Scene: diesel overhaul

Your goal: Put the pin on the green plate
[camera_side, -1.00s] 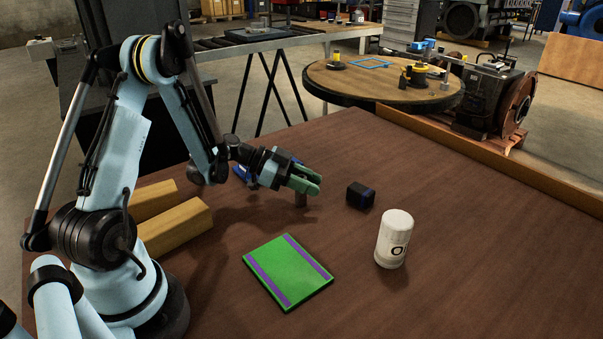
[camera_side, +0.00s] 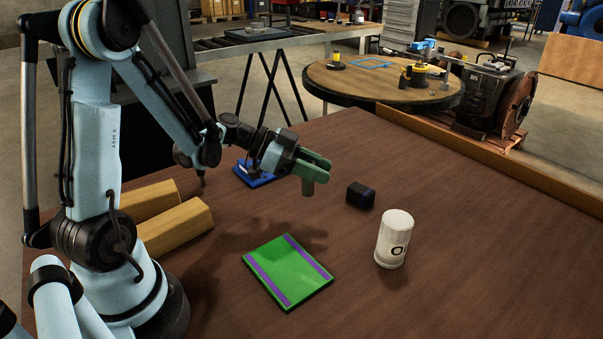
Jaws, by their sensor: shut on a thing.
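The green plate (camera_side: 288,272) lies flat on the brown table, with a purple stripe along two opposite edges and nothing on it. My gripper (camera_side: 316,166) has green fingers and is shut on the pin (camera_side: 308,188).
A white canister (camera_side: 393,239) stands right of the plate. A small black block (camera_side: 360,195) lies behind it. Wooden blocks (camera_side: 175,227) lie at left. The table between gripper and plate is clear.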

